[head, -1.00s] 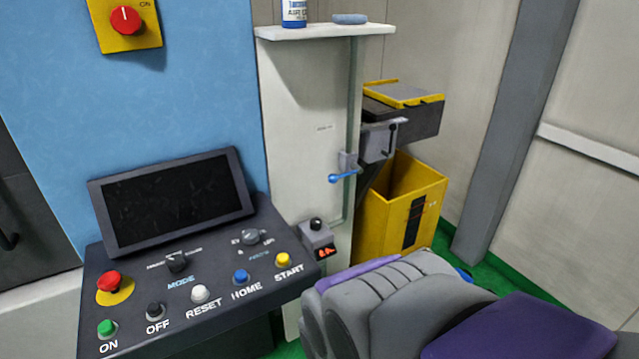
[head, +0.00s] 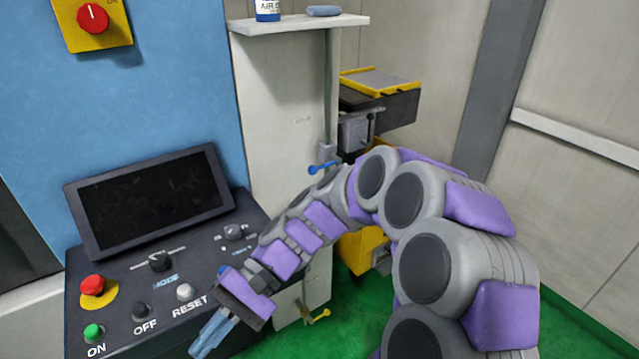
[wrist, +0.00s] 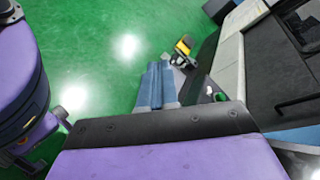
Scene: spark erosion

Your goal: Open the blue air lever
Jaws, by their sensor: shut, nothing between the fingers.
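The blue air lever (head: 322,168) sticks out to the left from a small grey block on the right edge of the pale cabinet panel in the head view. It lies roughly level, just above my forearm. My gripper (head: 205,338) points down and left in front of the console, well below and left of the lever. Its blue-grey fingers are together and empty; they also show in the wrist view (wrist: 157,88). The lever cannot be made out in the wrist view.
The control console (head: 150,262) with its buttons and dark screen (head: 150,203) stands close to my gripper. A shelf (head: 298,24) tops the panel. A yellow bin (head: 358,248) is partly hidden behind my arm. A small yellow handle (head: 320,315) sits low. Green floor is clear at right.

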